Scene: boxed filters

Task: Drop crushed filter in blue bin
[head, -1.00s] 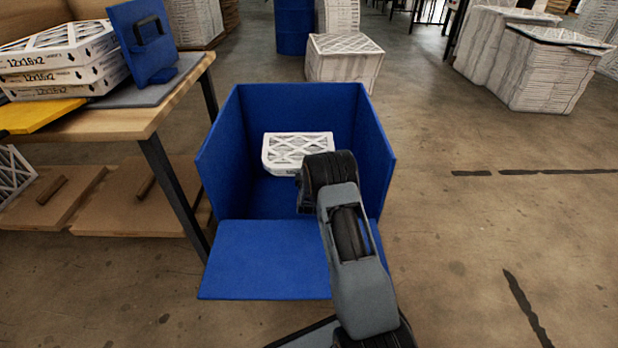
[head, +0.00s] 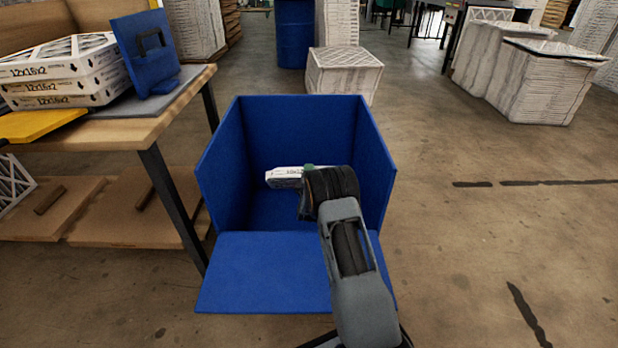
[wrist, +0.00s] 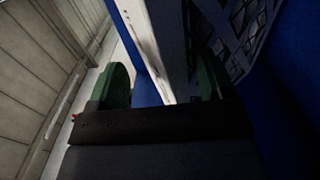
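The crushed filter (head: 284,177), white-framed with print on its edge, is inside the blue bin (head: 270,268), near the back wall. My gripper (head: 308,172) reaches into the bin at the filter's right end; my wrist hides part of the filter. In the wrist view, the green fingertips of my gripper (wrist: 160,85) stand apart. The filter's white edge (wrist: 150,45) and dark mesh face (wrist: 240,25) lie between and beyond them. A blue gap shows between the left fingertip and the filter. I cannot tell whether the right fingertip touches it.
A wooden table (head: 150,128) stands left of the bin, bearing stacked boxed filters (head: 60,90), a blue upright panel (head: 145,52) and a yellow piece (head: 38,124). Stacks of filters (head: 343,76) stand behind.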

